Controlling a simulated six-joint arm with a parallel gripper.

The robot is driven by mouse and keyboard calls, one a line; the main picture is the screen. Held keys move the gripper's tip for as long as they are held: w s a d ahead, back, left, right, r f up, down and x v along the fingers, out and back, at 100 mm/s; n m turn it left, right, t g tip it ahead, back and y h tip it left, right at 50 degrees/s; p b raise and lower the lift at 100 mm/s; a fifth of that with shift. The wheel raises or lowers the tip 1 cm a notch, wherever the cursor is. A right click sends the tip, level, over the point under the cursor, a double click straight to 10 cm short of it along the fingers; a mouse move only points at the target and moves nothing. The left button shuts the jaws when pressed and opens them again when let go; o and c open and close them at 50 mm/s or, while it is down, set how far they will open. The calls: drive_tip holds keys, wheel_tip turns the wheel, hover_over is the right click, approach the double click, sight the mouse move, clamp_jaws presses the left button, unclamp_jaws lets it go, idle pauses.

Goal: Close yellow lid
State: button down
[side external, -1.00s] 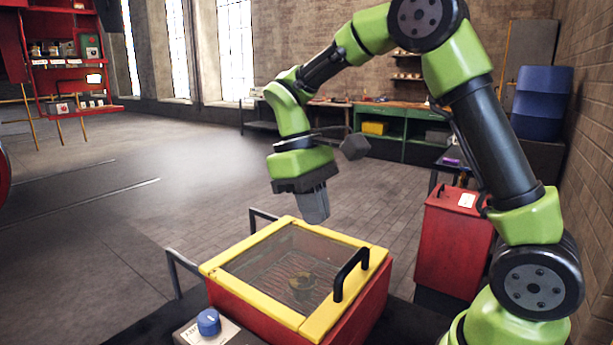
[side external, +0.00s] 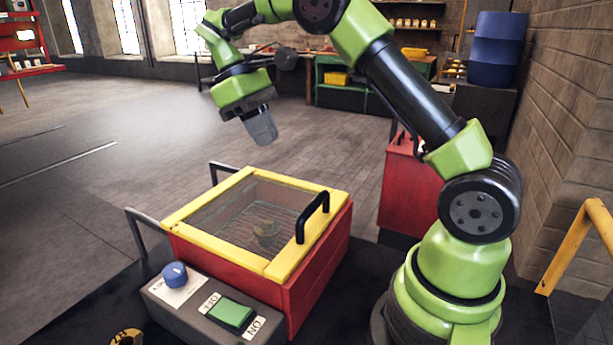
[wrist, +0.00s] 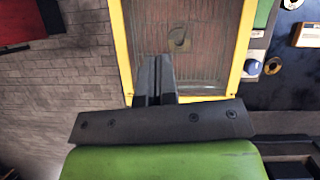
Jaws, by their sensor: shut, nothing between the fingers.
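The yellow lid (side external: 186,208) has a clear window and a black handle (side external: 313,217). It lies flat and looks shut on top of the red box (side external: 318,262). In the wrist view the yellow lid (wrist: 121,48) shows beyond my fingers, with a round part visible through its window. My gripper (side external: 263,133) is above and behind the far edge of the lid, apart from it. Its fingers are together and empty, and they also show in the wrist view (wrist: 153,72).
A control panel with a blue knob (side external: 175,274) and a green switch (side external: 231,314) sits in front of the box. Grey metal bars (side external: 140,232) stand at the box's left side. A red cabinet (side external: 408,190) stands behind on the right. Open floor lies to the left.

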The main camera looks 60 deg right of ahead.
sight(325, 191)
drive_tip(key=x, duration=0.8)
drive_tip(key=shift+s+f, duration=0.2)
drive_tip(key=shift+f, duration=0.15)
drive_tip(key=s, duration=0.2)
drive_tip(key=shift+s+d+r, duration=0.15)
drive_tip(key=shift+s+r, duration=0.05)
drive_tip(key=shift+s, duration=0.15)
drive_tip(key=shift+s+r, duration=0.1)
drive_tip(key=shift+s, duration=0.45)
drive_tip(key=shift+s, duration=0.1)
drive_tip(key=shift+s+d, duration=0.1)
drive_tip(key=shift+s, duration=1.25)
